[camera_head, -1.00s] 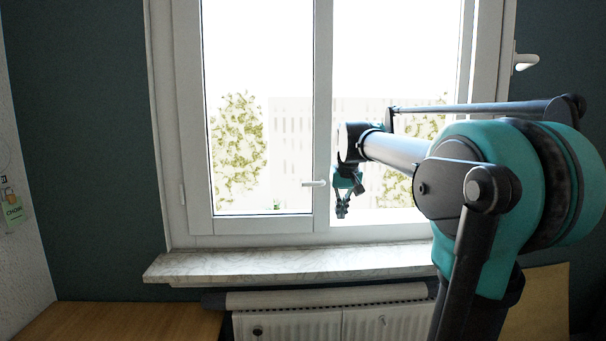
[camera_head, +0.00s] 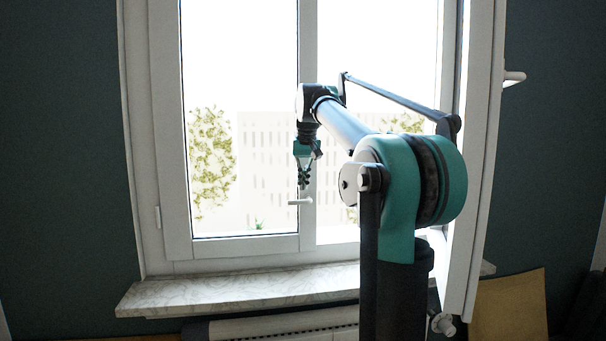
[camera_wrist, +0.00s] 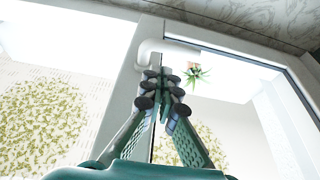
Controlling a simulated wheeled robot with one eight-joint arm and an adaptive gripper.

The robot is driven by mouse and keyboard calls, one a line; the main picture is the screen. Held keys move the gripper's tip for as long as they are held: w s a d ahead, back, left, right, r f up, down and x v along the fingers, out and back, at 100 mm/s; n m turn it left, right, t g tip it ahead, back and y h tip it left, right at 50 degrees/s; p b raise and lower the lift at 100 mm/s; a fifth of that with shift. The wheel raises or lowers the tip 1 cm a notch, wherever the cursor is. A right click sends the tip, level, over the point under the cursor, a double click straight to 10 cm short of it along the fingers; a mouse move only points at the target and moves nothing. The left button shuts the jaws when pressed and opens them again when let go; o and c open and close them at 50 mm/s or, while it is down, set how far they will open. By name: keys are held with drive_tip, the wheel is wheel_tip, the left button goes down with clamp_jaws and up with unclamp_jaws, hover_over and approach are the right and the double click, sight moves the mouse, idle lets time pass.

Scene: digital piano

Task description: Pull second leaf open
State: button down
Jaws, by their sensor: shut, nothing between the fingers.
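The window's right leaf (camera_head: 478,150) stands swung open toward me, with its white handle (camera_head: 514,77) on the far right. The left leaf (camera_head: 172,150) sits in the frame and looks closed; I cannot tell if it is slightly ajar. Its white handle (camera_head: 300,201) lies horizontal, low on the middle upright. My gripper (camera_head: 303,182) points down just above this handle in the head view. In the wrist view the fingers of my gripper (camera_wrist: 160,92) are together and empty, close to the handle (camera_wrist: 168,47). Whether they touch it is unclear.
A marble sill (camera_head: 230,290) runs below the window, with a radiator (camera_head: 285,325) under it. A small green plant (camera_wrist: 196,76) shows behind the glass. A brown panel (camera_head: 510,305) stands at the lower right, beyond the open leaf.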

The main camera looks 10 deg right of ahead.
drive_tip(key=shift+x, duration=2)
